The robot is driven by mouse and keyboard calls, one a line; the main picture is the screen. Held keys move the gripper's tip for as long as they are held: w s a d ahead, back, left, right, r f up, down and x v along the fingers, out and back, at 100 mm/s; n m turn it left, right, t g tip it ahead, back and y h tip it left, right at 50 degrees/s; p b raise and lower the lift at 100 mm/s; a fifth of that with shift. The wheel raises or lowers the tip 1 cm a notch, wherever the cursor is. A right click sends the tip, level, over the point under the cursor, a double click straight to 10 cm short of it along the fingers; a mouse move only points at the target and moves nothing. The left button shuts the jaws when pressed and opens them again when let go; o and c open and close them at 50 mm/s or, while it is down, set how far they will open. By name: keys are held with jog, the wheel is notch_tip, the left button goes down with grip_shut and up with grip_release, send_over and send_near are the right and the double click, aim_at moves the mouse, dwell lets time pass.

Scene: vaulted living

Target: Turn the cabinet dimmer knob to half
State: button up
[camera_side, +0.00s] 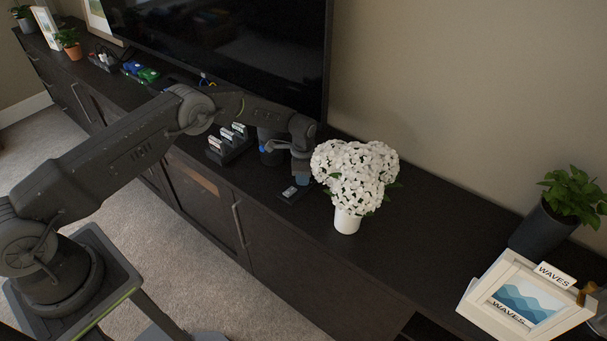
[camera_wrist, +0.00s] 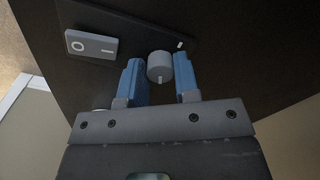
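The dimmer knob (camera_wrist: 160,67) is a small grey cylinder on a dark plate (camera_wrist: 120,18) in the wrist view. A pale pointer line on it faces my gripper's body. My gripper (camera_wrist: 161,72) has its two blue fingers apart, one on each side of the knob. The fingers look open; a narrow gap shows at the left finger, and I cannot tell whether the right finger touches. In the side view my gripper (camera_side: 300,175) points down over the dark plate (camera_side: 283,197) on the cabinet top (camera_side: 420,225), and the knob is hidden.
A grey rocker switch (camera_wrist: 92,45) sits beside the knob, and a white tick (camera_wrist: 180,45) marks the plate. A white vase of flowers (camera_side: 347,218) stands close right of my gripper. A dark rack (camera_side: 229,145) stands left; a television (camera_side: 230,45) is behind.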

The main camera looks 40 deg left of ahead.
jog(key=c, duration=0.4)
jog(key=shift+c, duration=0.2)
jog(key=shift+n, duration=0.3)
jog(key=n, duration=1.3)
dwell(0.5)
jog(key=o, duration=0.7)
jog(key=shift+c, duration=0.2)
